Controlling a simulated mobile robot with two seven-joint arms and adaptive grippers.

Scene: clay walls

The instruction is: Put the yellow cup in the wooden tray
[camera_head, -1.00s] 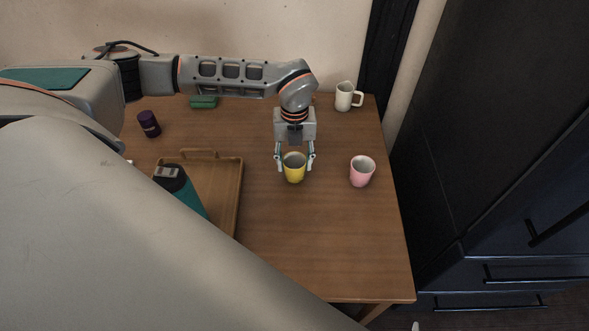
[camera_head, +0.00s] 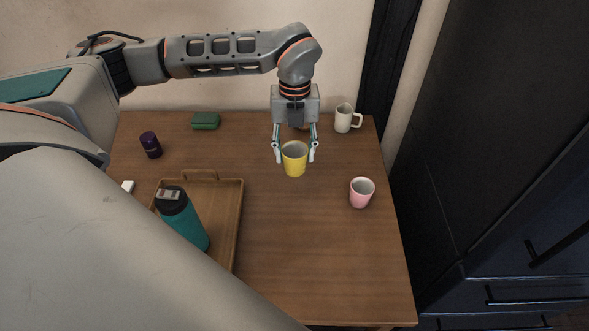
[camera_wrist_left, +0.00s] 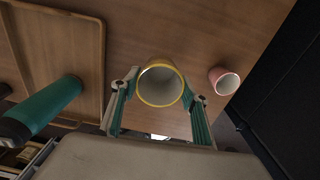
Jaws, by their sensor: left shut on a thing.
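The yellow cup (camera_head: 294,165) is upright between the fingers of my left gripper (camera_head: 294,155), which is shut on it. The cup appears lifted above the table, to the right of the wooden tray. In the left wrist view the cup (camera_wrist_left: 161,84) shows its open rim, with a finger on each side. The wooden tray (camera_head: 229,215) lies on the left part of the table. A teal bottle with a black lid (camera_head: 184,220) stands in it. My arm hides the tray's near left part. My right gripper is not in view.
A pink cup (camera_head: 361,194) stands to the right of the yellow cup. A white mug (camera_head: 344,119) stands at the back right, a green block (camera_head: 205,121) and a dark purple can (camera_head: 151,145) at the back left. The table (camera_head: 310,250) is clear in front of the cups.

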